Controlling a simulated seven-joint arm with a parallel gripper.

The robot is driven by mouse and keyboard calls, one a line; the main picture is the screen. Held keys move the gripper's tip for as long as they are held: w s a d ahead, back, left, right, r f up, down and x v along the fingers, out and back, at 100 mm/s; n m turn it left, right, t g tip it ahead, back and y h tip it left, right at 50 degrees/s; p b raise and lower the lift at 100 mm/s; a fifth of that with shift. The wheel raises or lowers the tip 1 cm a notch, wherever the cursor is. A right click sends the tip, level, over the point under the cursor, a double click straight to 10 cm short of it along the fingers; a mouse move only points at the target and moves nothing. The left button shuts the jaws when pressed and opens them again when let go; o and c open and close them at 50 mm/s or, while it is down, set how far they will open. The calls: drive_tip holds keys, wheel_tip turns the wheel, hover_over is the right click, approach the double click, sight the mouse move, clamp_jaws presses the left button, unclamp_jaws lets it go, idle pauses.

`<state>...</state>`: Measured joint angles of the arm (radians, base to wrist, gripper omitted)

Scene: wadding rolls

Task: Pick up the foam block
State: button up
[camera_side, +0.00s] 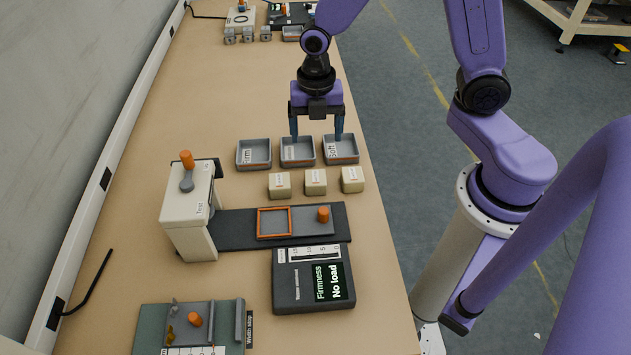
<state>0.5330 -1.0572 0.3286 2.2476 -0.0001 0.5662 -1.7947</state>
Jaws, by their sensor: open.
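Three cream foam blocks stand in a row on the table: a left block (279,186), a middle block (316,182) and a right block (352,179). Each seems to bear a small label on top, too small to read. My gripper (317,137) is open and empty, pointing down above and behind the row, over the grey trays. Its two blue fingers are spread apart. The picture does not show which block the task means.
Grey trays stand behind the blocks: "Firm" (240,164), a middle one (298,164) and "Soft" (345,162). In front are a press-like tester (186,213), a dark base with an orange frame (259,222), and a display (313,281) reading "Firmness No load". A green fixture (153,320) sits nearest.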

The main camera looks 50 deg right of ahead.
hover_over(316, 177)
drive_tip(key=f, duration=0.8)
drive_tip(key=shift+w+d+f, duration=0.2)
drive_tip(key=shift+w+d, duration=0.05)
drive_tip(key=shift+d, duration=0.1)
drive_tip(key=shift+s+a+f, duration=0.1)
drive_tip(key=shift+a+f, duration=0.1)
drive_tip(key=shift+f, duration=1.15)
drive_tip(key=shift+s+a+f, duration=0.1)
drive_tip(key=shift+a+f, duration=0.05)
drive_tip(key=shift+f, duration=1.15)
drive_tip(key=c, duration=1)
